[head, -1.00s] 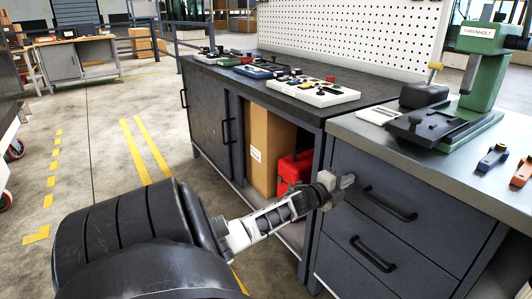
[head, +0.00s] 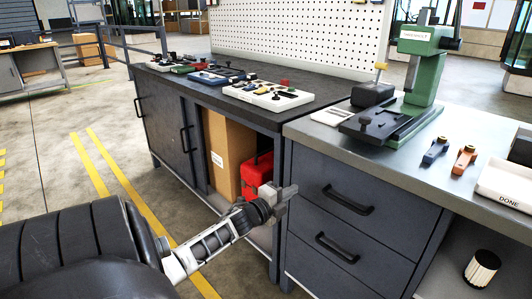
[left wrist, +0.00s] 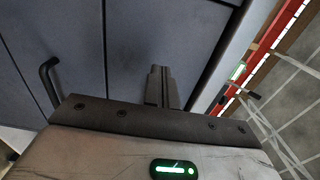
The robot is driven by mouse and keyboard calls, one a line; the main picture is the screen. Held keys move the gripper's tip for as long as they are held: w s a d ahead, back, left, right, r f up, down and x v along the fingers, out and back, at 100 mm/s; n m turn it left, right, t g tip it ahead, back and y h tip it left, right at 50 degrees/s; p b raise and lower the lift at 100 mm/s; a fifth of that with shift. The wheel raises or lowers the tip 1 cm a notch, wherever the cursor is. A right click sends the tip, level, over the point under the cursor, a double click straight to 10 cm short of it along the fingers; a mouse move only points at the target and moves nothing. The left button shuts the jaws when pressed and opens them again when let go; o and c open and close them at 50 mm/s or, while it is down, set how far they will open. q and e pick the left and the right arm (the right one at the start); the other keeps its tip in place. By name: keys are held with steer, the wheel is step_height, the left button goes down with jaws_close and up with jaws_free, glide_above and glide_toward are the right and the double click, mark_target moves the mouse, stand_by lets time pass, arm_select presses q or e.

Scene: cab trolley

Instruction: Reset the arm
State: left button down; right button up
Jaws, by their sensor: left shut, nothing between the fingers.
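My left arm comes in from the lower left of the head view. Its gripper (head: 286,196) is shut and empty, in front of the post between the open cupboard and the drawer unit (head: 345,190). In the left wrist view the closed fingers (left wrist: 159,86) show together against dark grey cabinet fronts (left wrist: 75,45). I cannot tell how far the fingertips are from the cabinet. My right gripper is not in view.
A red toolbox (head: 257,174) and a cardboard box (head: 228,150) stand in the open cupboard. Drawer handles (head: 347,204) stick out to the right. Above are a green press (head: 424,70), blue and orange tools, and a white DONE tray (head: 505,187). Open floor lies left.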

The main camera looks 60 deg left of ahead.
arm_select(q)
steer(key=s, duration=0.6)
steer(key=shift+d+p, duration=0.3)
steer(key=shift+d, duration=0.15)
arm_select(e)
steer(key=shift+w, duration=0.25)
arm_select(q)
steer(key=shift+s, duration=0.1)
